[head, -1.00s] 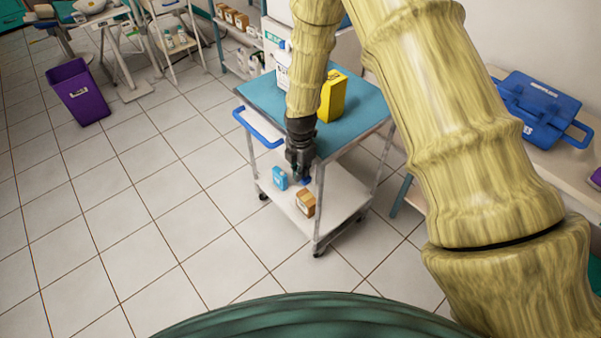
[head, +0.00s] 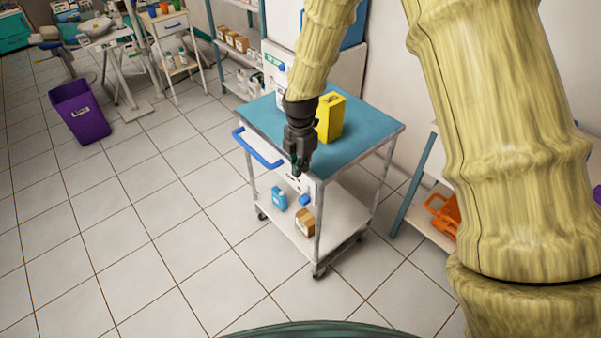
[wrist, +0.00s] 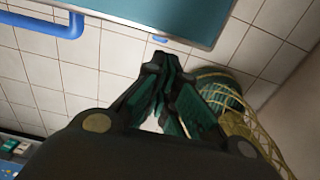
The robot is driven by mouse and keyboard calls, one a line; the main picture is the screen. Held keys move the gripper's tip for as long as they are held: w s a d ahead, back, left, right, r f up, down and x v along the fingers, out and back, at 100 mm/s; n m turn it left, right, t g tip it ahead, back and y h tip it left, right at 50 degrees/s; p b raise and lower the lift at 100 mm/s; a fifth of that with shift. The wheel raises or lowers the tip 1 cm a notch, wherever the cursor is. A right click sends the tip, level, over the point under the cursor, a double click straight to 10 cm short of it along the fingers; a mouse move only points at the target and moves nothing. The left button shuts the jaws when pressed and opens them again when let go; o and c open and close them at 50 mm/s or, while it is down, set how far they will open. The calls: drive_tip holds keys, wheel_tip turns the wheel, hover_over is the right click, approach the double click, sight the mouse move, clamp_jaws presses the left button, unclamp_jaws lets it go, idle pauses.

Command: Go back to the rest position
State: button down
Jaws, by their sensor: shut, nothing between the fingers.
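My gripper (head: 301,165) is shut and empty. In the head view it points down at the near edge of the trolley (head: 362,148), with a blue-green top, in front of that top as seen from my camera. In the wrist view my gripper (wrist: 168,68) shows its dark fingers together, with the trolley's top edge (wrist: 180,12) and floor tiles beyond. The exact gap between gripper and trolley cannot be told.
A yellow box (head: 330,118) stands on the trolley top, with a white bottle behind it. A blue bottle (head: 279,197) and a brown box (head: 305,222) are on the lower shelf. A purple bin (head: 80,112) stands left. An orange item (head: 443,214) sits right.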

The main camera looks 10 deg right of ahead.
idle(0.6)
drive_tip(key=s+d+f+m, duration=0.1)
drive_tip(key=s+f+m, duration=0.5)
drive_tip(key=s+f, duration=0.4)
drive_tip(key=s+d+f+m, duration=0.1)
drive_tip(key=s+f+m, duration=0.3)
drive_tip(key=s, duration=0.5)
drive_tip(key=s+d+f+m, duration=0.2)
drive_tip(key=s+f+m, duration=0.3)
drive_tip(key=s, duration=0.5)
drive_tip(key=s+d+f+m, duration=0.2)
drive_tip(key=s+f+m, duration=0.3)
drive_tip(key=s+m, duration=0.3)
drive_tip(key=shift+s+f+m, duration=0.25)
drive_tip(key=shift+s+m, duration=0.05)
drive_tip(key=shift+s, duration=0.9)
